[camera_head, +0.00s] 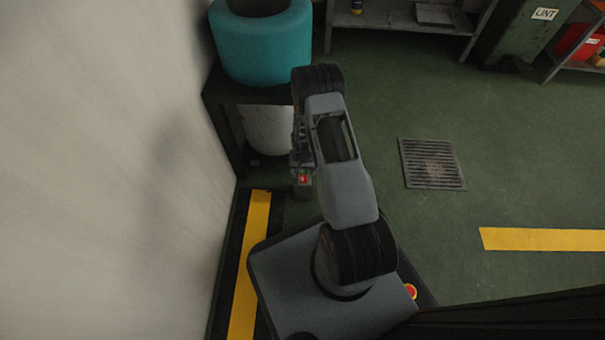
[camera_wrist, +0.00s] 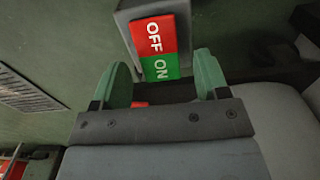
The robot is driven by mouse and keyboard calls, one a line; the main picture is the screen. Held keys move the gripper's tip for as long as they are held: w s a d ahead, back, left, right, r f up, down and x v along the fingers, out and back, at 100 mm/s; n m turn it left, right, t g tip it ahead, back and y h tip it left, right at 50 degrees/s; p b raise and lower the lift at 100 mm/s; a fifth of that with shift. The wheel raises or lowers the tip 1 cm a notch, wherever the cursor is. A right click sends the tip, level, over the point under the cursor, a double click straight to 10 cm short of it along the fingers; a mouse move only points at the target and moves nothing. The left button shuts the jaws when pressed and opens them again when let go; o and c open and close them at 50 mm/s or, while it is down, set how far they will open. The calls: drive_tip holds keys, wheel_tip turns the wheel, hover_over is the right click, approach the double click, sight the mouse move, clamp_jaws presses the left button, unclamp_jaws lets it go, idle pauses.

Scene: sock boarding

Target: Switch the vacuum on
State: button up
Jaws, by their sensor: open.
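The vacuum switch (camera_wrist: 158,48) is a grey-housed rocker with a red OFF half and a green ON half, just ahead of my gripper in the wrist view. It also shows as a small red spot on a grey box (camera_head: 302,181) in the head view. My gripper (camera_wrist: 162,62) is open and empty. Its two green fingertips stand either side of the ON half's lower end; I cannot tell whether either touches it. In the head view my gripper (camera_head: 300,157) is small and dark, close to the switch. Which body the switch belongs to is unclear.
A teal cylinder (camera_head: 262,45) stands on a dark table (camera_head: 225,97), with a pale drum (camera_head: 268,130) beneath. A pale wall (camera_head: 110,170) rises on the left. A floor grate (camera_head: 432,164) lies right of my arm. The green floor there is open.

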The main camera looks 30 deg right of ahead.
drive_tip(key=shift+f, duration=0.65)
drive_tip(key=c, duration=0.9)
drive_tip(key=shift+w+d+g+y, duration=0.15)
drive_tip(key=shift+g+y, duration=0.25)
drive_tip(key=shift+g, duration=0.3)
drive_tip(key=o, duration=0.9)
